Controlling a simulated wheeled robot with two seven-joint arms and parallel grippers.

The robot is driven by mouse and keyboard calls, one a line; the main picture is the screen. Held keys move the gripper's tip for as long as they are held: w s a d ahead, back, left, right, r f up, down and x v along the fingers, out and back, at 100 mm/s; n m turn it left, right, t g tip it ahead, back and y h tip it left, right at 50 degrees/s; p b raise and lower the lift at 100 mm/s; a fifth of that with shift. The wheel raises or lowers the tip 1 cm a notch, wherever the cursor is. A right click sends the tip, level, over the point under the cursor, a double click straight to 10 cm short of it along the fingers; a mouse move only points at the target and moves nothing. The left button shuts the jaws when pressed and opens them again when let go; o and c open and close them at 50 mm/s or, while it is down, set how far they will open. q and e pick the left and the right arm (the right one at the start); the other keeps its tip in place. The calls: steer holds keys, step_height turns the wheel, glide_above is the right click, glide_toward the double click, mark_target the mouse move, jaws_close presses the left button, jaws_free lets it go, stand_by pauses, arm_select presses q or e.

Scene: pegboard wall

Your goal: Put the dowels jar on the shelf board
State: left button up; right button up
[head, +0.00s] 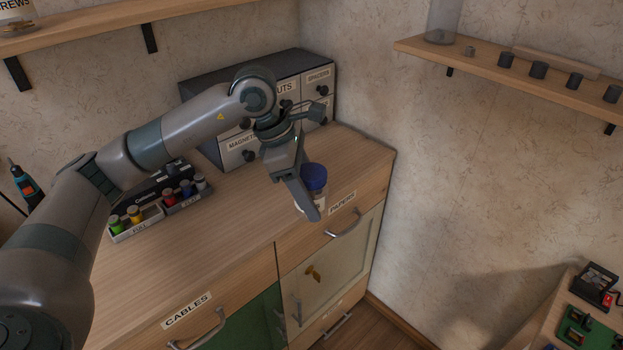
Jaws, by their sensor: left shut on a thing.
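A clear jar with a blue lid (314,175) is at the right end of the wooden counter. Its label is mostly hidden by my gripper, so I cannot read it as dowels. My left gripper (308,200) points down and is shut on this jar. I cannot tell whether the jar's base touches the counter. A wooden shelf board (90,34) on brackets runs along the left wall, with a jar labelled "...REWS" (16,8) at its left end. My right gripper is out of view.
A drawer cabinet (318,88) stands behind my arm. A tray of colourful small bottles (140,225) sits on the counter (180,270). A second wooden shelf (480,62) on the right wall holds a glass vessel (443,20) and several dark cylinders. The counter's front is clear.

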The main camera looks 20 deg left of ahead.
arm_select(q)
steer(key=m, duration=0.2)
steer(key=s+f+m+g, duration=0.1)
steer(key=m, duration=0.1)
steer(key=s+d+f+m+g, duration=0.1)
steer(key=m, duration=0.1)
steer(key=shift+s+f, duration=0.2)
steer(key=s+d+f+m+g+y, duration=0.1)
steer(key=s+f+m+g+y, duration=0.3)
steer(key=m, duration=1.2)
steer(key=shift+s+d+f, duration=0.15)
steer(key=shift+s+f, duration=0.2)
steer(key=shift+s, duration=1.25)
